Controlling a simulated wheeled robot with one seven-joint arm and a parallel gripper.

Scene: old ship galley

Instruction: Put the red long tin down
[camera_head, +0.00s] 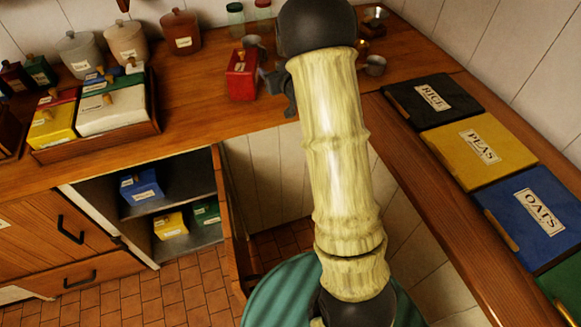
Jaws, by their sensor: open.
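The red long tin (241,75) stands upright on the wooden counter in the head view, with a pale label on its front and a small knob on top. My gripper (267,78) is just to the right of the tin, at its side. The gripper is open, though my arm hides part of it. I cannot tell whether a finger still touches the tin.
The wooden counter (190,85) has free room left of the tin. A wooden tray (100,142) of tins stands further left, canisters (180,31) behind. Flat labelled boxes (480,152) lie on the right counter. An open cupboard (187,185) is below.

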